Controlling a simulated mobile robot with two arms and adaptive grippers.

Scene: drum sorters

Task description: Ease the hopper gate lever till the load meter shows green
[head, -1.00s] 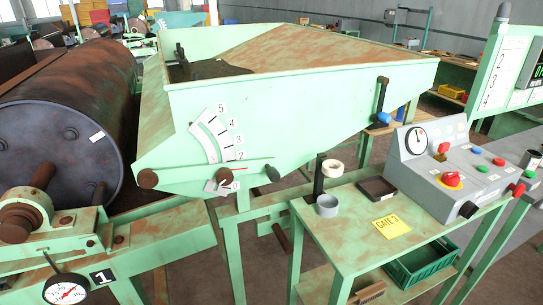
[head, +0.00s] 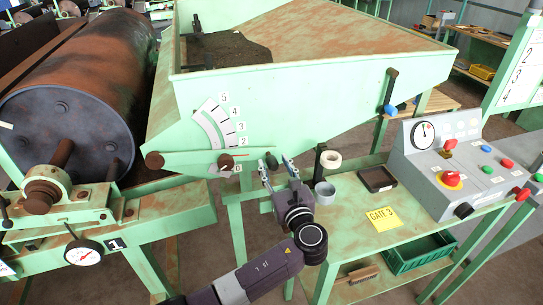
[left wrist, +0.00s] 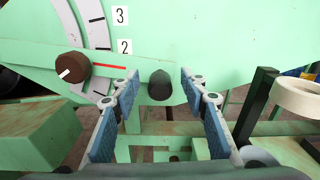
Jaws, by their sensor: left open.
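The hopper gate lever (head: 190,159) is a pale green bar on the hopper front, lying nearly level, with a dark knob (left wrist: 160,85) at its right end. A red pointer (left wrist: 105,66) sits just below the 2 on the numbered scale (head: 214,125). My left gripper (head: 277,168) is open, its blue-padded fingers on either side of the knob with gaps, in the left wrist view too. A round dial (head: 423,133) is on the grey console, and another (head: 83,253) is at lower left; I cannot tell which is the load meter, nor see green on either.
A side table carries a grey cup (head: 324,193), a tape roll (head: 331,160), a black tray (head: 377,179) and a yellow GATE 3 note (head: 382,219). A blue-tipped lever (head: 390,93) is on the hopper's right. A rusty drum (head: 85,100) stands left.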

